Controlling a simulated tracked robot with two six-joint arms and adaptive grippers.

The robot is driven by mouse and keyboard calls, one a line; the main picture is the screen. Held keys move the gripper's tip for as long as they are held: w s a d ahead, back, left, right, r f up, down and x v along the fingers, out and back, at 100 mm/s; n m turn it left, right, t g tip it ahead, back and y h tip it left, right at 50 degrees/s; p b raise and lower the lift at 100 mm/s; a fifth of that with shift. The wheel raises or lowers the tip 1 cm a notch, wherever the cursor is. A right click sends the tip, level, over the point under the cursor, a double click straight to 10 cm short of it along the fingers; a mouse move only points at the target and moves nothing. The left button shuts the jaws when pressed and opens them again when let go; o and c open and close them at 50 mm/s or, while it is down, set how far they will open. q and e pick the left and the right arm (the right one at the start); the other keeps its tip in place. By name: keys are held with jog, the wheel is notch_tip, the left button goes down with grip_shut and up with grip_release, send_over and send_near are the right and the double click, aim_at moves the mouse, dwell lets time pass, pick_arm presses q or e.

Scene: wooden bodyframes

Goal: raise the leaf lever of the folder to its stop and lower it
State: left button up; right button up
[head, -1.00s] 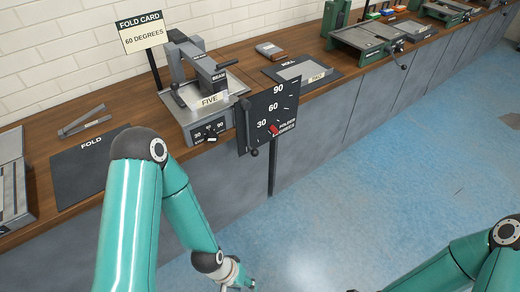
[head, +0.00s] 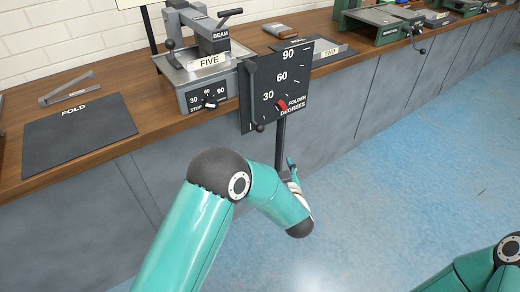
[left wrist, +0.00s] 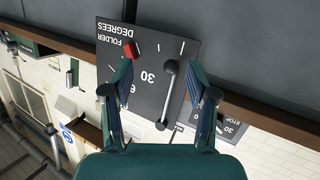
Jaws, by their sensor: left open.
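The folder (head: 205,70) stands on the bench with a sheet labelled FIVE on it. Its black degree plate (head: 290,80) hangs at the front edge, with a red pointer (head: 282,106) low on it. The leaf lever (head: 258,127) hangs down at the plate's left side, ending in a dark ball knob. In the left wrist view the lever (left wrist: 168,95) shows between my open fingers, upside down against the plate; I cannot tell if they touch it. My left gripper (head: 291,172) is below the plate in the head view, partly hidden by my arm. My right gripper is out of view.
A stop dial (head: 208,100) marked 30, 60, 90 with a white-tipped knob is on the folder's front. The blue floor (head: 410,170) ahead is clear.

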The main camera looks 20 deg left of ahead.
aim_at(262, 131)
pick_arm(q)
jog(key=w+a+r+n+y+b, duration=0.1)
jog(key=w+a, duration=0.2)
jog(key=w, duration=0.1)
jog(key=w+a+r+n+y+b, duration=0.1)
jog(key=w+a+y+b, duration=0.1)
jog(key=w+a, duration=0.1)
jog(key=w+a+r+n+y+b, duration=0.1)
jog(key=w+a+y+b, duration=0.1)
jog(key=w+a, duration=0.1)
jog(key=shift+w+a+r+n, duration=0.1)
jog(key=shift+w+a+n, duration=0.05)
jog(key=shift+w, duration=0.3)
jog(key=shift+w+a+r+n, duration=0.1)
jog(key=shift+w+a+n, duration=0.05)
jog(key=shift+w, duration=0.25)
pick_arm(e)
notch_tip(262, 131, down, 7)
pick_arm(q)
grip_shut()
